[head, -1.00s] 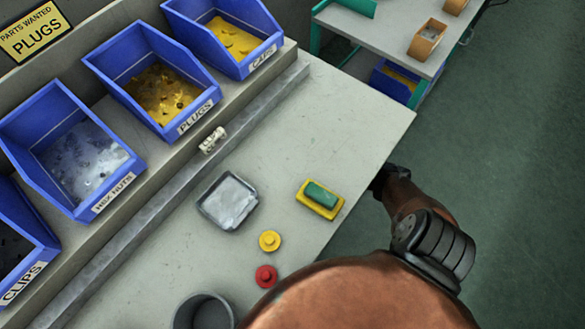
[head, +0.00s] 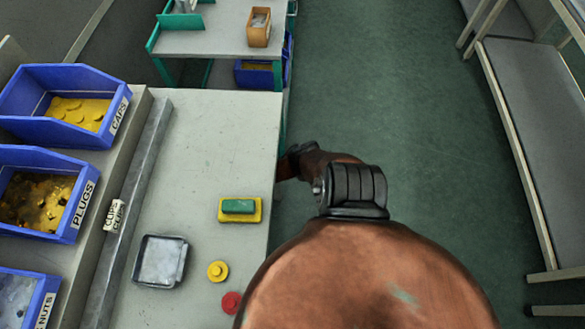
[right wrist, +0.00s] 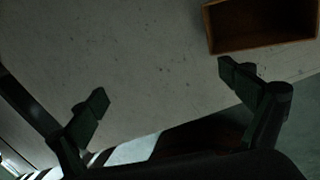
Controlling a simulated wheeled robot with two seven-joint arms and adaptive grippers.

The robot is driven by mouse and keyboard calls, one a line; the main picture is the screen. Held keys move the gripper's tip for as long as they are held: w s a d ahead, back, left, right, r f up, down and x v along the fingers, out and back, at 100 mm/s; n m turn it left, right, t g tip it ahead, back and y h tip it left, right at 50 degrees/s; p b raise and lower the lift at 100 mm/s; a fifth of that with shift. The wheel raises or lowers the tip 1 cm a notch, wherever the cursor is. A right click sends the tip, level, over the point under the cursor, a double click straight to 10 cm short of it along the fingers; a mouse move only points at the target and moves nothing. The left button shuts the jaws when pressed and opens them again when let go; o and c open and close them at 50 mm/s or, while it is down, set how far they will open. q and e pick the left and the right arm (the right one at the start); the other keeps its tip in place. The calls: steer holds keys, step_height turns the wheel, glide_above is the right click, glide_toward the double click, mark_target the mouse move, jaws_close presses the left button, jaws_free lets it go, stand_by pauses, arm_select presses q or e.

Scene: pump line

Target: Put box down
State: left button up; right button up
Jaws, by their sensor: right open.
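In the right wrist view, a brown open-topped box (right wrist: 262,48) rests on a grey surface at the upper right. Its visible inside is dark and looks empty. My right gripper (right wrist: 165,84) is open, with nothing between its fingers. The box lies beyond the right-hand finger, apart from it. In the head view, my right arm reaches past the bench's right edge, and its gripper is hidden. A small orange-brown box (head: 259,27) stands on the far table. I cannot tell if it is the same box. My left gripper is in neither view.
The near bench (head: 215,125) holds a grey tray (head: 162,262), a green-and-yellow block (head: 239,209), a yellow knob (head: 217,271) and a red knob (head: 231,303). Blue bins (head: 40,200) line the left. Open floor (head: 400,110) lies right, before a grey rack (head: 530,120).

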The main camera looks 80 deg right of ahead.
steer(key=w+a+r+m+t+y, duration=0.2)
steer(key=a+r+m+t+y, duration=0.25)
steer(key=a+r, duration=0.6)
steer(key=w+d+r+m+t, duration=0.2)
steer(key=w+r+m+t, duration=0.2)
steer(key=r+m+t, duration=0.3)
steer(key=s+d+m+h, duration=0.3)
steer(key=d+m+h, duration=0.5)
steer(key=d, duration=0.4)
steer(key=s+d+f+m+g+h, duration=0.35)
steer(key=s+d+f+m, duration=0.35)
steer(key=s+d, duration=0.25)
steer(key=s+a+f+m+g+y, duration=0.1)
steer(key=s+f+g, duration=0.1)
steer(key=s, duration=0.7)
steer(key=s+a+f+m+g+y, duration=0.1)
steer(key=s+g, duration=0.3)
steer(key=s, duration=0.6)
steer(key=s+a+f+m+g+y, duration=0.1)
steer(key=s+a+f+m+g, duration=0.2)
steer(key=s, duration=0.6)
steer(key=shift+s+a+f+g+y, duration=0.15)
steer(key=shift+a+f+g+y, duration=0.1)
steer(key=shift+f+g+y, duration=0.2)
